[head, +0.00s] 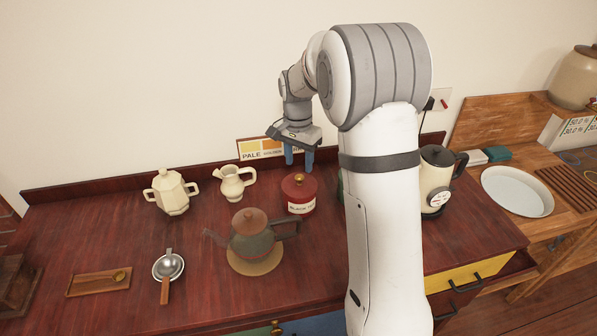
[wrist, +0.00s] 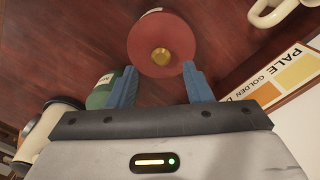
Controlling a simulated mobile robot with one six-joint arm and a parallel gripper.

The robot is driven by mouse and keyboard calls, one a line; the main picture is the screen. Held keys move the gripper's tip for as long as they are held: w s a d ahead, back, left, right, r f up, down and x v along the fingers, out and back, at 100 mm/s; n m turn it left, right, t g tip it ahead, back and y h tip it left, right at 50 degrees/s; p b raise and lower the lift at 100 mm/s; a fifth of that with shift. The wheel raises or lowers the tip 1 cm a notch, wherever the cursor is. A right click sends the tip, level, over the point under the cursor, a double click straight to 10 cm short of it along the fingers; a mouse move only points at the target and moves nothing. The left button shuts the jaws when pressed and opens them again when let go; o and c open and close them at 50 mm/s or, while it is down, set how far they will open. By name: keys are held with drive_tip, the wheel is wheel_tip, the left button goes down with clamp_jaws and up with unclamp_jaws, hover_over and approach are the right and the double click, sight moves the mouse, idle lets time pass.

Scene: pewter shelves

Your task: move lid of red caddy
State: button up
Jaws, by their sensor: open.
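The red caddy (head: 301,203) stands upright on the dark red wooden counter, with a pale label on its front. Its red lid (head: 298,185) is on top and has a small brass knob. In the wrist view the lid (wrist: 143,38) and its brass knob (wrist: 161,56) show from above, beyond the fingertips. My gripper (head: 299,166) points down above the caddy, with its two blue fingers apart. In the wrist view my gripper (wrist: 159,72) is open and empty, with the lid centred between and ahead of the fingers.
A dark teapot (head: 252,238) sits on a round mat in front of the caddy. A cream jug (head: 234,184) stands to its left. A green canister (wrist: 103,93) stands close by in the wrist view. A colour card (head: 258,148) leans at the wall behind.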

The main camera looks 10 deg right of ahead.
sight(298, 175)
wheel_tip(298, 175, up, 7)
drive_tip(key=s+r+n+t, duration=0.2)
drive_tip(key=s+r+n, duration=0.2)
drive_tip(key=s, duration=1.1)
drive_tip(key=s+f+n, duration=0.2)
drive_tip(key=s, duration=0.5)
drive_tip(key=s+f+n+t, duration=0.1)
drive_tip(key=s+n, duration=0.2)
drive_tip(key=s, duration=0.3)
drive_tip(key=shift+s+f+t, duration=0.3)
drive_tip(key=shift+s+f, duration=0.05)
drive_tip(key=shift+s, duration=0.05)
